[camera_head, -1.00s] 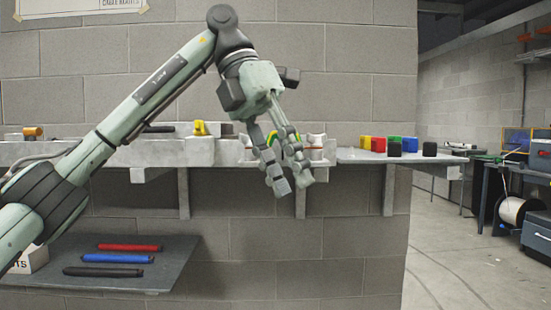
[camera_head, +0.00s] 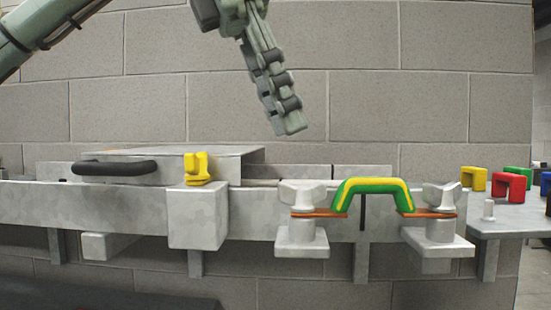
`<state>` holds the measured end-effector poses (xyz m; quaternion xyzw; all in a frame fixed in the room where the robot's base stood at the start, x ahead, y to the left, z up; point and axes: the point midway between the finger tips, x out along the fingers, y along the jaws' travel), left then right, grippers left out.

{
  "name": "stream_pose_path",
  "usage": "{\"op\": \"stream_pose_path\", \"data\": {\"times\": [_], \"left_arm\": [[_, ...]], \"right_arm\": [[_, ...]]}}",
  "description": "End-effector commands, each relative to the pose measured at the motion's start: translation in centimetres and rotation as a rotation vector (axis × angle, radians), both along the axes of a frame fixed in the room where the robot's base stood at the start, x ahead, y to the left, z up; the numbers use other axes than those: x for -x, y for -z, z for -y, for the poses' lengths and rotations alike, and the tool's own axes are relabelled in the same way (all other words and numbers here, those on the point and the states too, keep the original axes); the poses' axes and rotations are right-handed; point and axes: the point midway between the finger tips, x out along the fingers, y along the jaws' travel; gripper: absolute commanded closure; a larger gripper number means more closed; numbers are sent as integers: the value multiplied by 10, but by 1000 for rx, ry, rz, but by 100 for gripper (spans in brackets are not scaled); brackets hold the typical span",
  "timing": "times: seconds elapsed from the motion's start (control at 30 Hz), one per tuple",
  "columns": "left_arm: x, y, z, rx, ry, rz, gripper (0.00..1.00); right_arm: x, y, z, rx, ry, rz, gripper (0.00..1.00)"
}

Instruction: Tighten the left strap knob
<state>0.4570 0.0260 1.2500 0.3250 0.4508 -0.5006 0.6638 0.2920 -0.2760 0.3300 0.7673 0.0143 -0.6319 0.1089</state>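The left strap knob (camera_head: 303,194) is a pale grey winged knob. It sits upright on a copper-coloured strap end (camera_head: 322,214) on a grey bracket (camera_head: 302,241). A similar right knob (camera_head: 441,197) stands on the other bracket (camera_head: 452,244). A green and yellow strap (camera_head: 373,187) arches between the two copper ends. My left gripper (camera_head: 288,126) hangs above the rail, higher than the left knob and a little to its left in the picture, touching nothing. Its fingers overlap from this side, so their opening is hidden. My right gripper is out of view.
A grey rail (camera_head: 100,207) runs along the block wall. On the left lie a black handle (camera_head: 115,168) on a grey cover and a yellow clip (camera_head: 197,170). Yellow (camera_head: 474,179) and red (camera_head: 509,187) pieces stand on the right shelf. The space above the knobs is clear.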

Motion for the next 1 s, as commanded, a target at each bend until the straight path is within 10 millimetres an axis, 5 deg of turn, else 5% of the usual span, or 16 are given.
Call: {"op": "stream_pose_path", "data": {"times": [0.17,0.63,1.0], "left_arm": [[3,1,4,-7,21,16,68],[-4,61,28,-5,19,14,68],[-5,69,31,-4,17,15,68]], "right_arm": [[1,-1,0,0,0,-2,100],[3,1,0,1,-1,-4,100],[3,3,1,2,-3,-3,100]]}}
